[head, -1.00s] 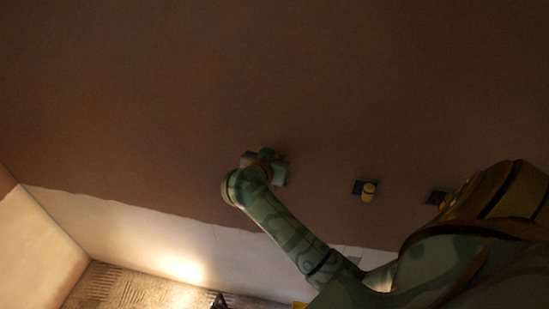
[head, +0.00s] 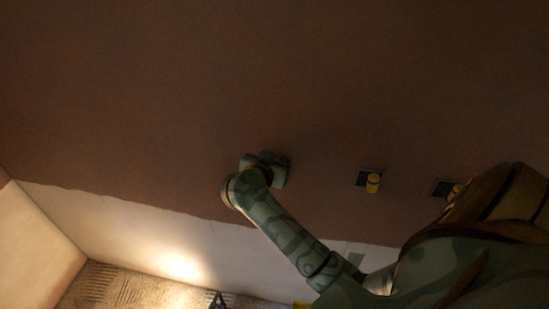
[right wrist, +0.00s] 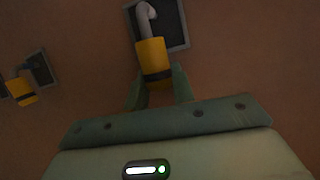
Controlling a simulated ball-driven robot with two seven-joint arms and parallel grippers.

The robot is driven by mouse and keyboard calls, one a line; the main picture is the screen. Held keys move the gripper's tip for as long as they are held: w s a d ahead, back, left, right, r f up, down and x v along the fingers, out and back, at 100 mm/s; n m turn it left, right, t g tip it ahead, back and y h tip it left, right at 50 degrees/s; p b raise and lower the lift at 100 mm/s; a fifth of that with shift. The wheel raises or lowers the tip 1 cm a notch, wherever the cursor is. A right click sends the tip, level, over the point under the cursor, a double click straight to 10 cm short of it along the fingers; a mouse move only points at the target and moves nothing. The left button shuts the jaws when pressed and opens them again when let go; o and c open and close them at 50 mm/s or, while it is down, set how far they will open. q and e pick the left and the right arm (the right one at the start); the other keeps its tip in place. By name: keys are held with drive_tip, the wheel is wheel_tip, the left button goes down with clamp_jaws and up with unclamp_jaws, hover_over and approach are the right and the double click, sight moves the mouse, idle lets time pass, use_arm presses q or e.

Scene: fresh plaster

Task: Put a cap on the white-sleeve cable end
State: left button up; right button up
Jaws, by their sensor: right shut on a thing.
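In the right wrist view my right gripper (right wrist: 157,88) is shut on a yellow cap (right wrist: 153,60) with a dark band. A white-sleeve cable end (right wrist: 146,20) curves out of a dark wall box (right wrist: 174,22) and meets the top of this cap. I cannot tell how deep the cable sits in it. In the head view my right gripper (head: 268,168) is against the brown wall, and its body hides the cap, cable and box there. My left gripper is not in view.
Two more dark wall boxes to the right hold yellow caps, one nearer (head: 373,183) and one partly behind my arm (head: 453,192). Another yellow cap (right wrist: 21,92) shows at left in the wrist view. The brown plaster (head: 150,90) above is clear.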

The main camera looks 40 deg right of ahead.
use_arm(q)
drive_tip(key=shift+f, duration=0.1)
use_arm(e)
drive_tip(key=shift+f, duration=0.4)
drive_tip(key=shift+f, duration=0.15)
drive_tip(key=o, duration=1)
